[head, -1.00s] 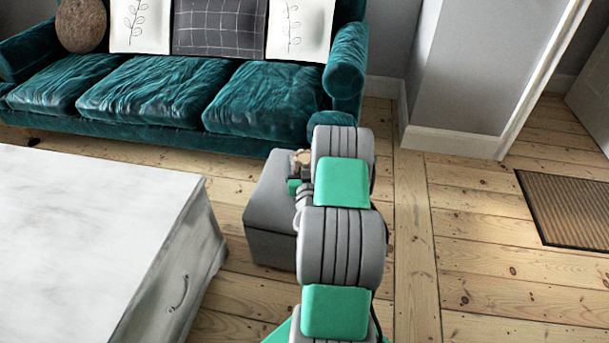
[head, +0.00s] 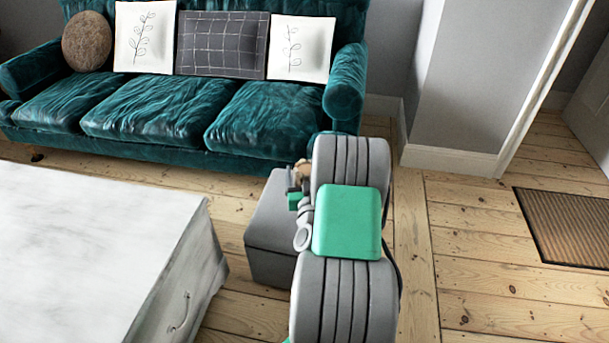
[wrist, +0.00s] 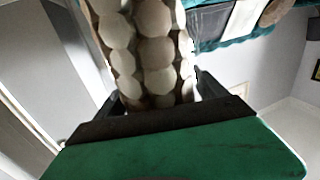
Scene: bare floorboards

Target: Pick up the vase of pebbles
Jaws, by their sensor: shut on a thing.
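The vase of pebbles (wrist: 150,50) fills the upper middle of the wrist view, its rounded pale and brown stones showing close up. My gripper (wrist: 155,98) is shut on it, with a dark finger on each side of the stones. In the head view a small tan part of the vase (head: 303,170) shows beside my arm, above the grey ottoman. My arm hides most of the vase and gripper there. I cannot tell from these frames how far the vase is above the ottoman.
The grey ottoman (head: 268,235) stands behind my arm. A teal sofa (head: 160,110) with several cushions is at the back. A white table with a drawer (head: 90,250) is at left. Bare floor (head: 480,260) and a brown mat (head: 570,225) lie at right.

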